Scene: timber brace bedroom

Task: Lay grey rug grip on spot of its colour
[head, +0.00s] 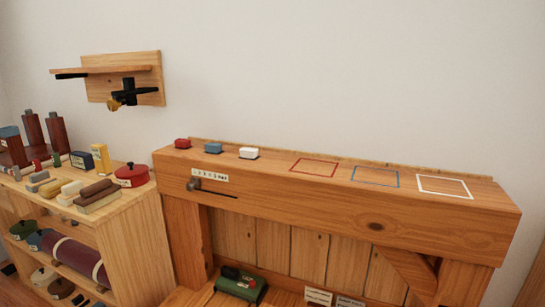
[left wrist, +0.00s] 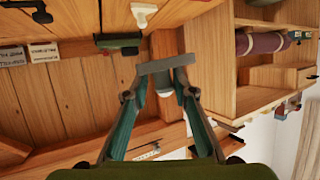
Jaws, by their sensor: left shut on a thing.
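My left gripper (left wrist: 166,72) shows in the left wrist view, its two green fingers shut on a grey bar-shaped piece (left wrist: 153,67), which looks like the grey rug grip. It is held clear of the furniture, and a pale rounded thing shows just behind it. Neither gripper shows in the head view. On the wooden bench top there, three outlined squares lie in a row: red (head: 314,167), blue (head: 375,177) and white (head: 445,187). All three are bare. No grey outline can be made out.
A crowded shelf unit (head: 140,235) with a red pot (head: 131,176) stands left. A wall shelf (head: 122,72) hangs above. A green thing (head: 240,285) sits below the bench top.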

